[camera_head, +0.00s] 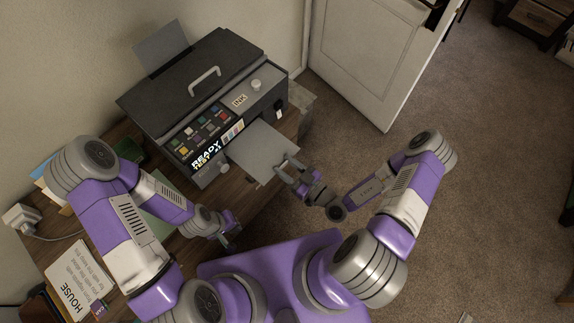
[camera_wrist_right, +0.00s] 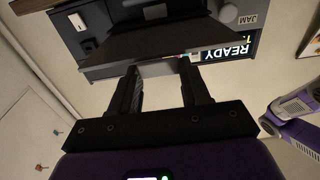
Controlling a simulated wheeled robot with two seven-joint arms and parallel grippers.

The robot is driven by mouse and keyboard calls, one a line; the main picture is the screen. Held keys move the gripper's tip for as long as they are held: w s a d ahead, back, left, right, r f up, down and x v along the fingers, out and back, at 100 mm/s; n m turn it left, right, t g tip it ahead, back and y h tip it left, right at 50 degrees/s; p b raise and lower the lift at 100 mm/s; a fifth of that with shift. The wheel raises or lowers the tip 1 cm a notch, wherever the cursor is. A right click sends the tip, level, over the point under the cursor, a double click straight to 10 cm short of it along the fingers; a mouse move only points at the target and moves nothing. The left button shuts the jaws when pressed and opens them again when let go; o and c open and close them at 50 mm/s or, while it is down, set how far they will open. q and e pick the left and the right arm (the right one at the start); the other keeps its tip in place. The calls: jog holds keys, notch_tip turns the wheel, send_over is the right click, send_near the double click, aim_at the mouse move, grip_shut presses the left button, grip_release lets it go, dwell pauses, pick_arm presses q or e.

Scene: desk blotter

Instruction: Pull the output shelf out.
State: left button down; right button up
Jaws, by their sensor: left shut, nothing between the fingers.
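The printer (camera_head: 203,95) stands on the desk with its output shelf (camera_head: 262,149), a flat grey plate, sticking out of its front below the READY display. In the right wrist view the shelf (camera_wrist_right: 150,43) shows as a dark slab ahead of the fingers. My right gripper (camera_head: 288,167) is at the shelf's outer edge; its fingers are spread apart, and a pale strip of the front edge shows between the tips (camera_wrist_right: 159,68). I cannot tell whether they touch it. My left gripper (camera_head: 233,226) is shut and empty, low over the desk's front edge, apart from the shelf.
A printed sheet headed HOUSE (camera_head: 76,278) and a white plug-like box (camera_head: 22,217) lie on the desk's left part. A white door (camera_head: 372,52) stands behind on the right. The carpet (camera_head: 480,180) to the right is clear.

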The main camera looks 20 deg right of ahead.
jog(key=o, duration=0.5)
jog(key=shift+c, duration=0.2)
jog(key=v, duration=0.7)
jog(key=shift+s+p, duration=0.3)
jog(key=shift+d, duration=0.15)
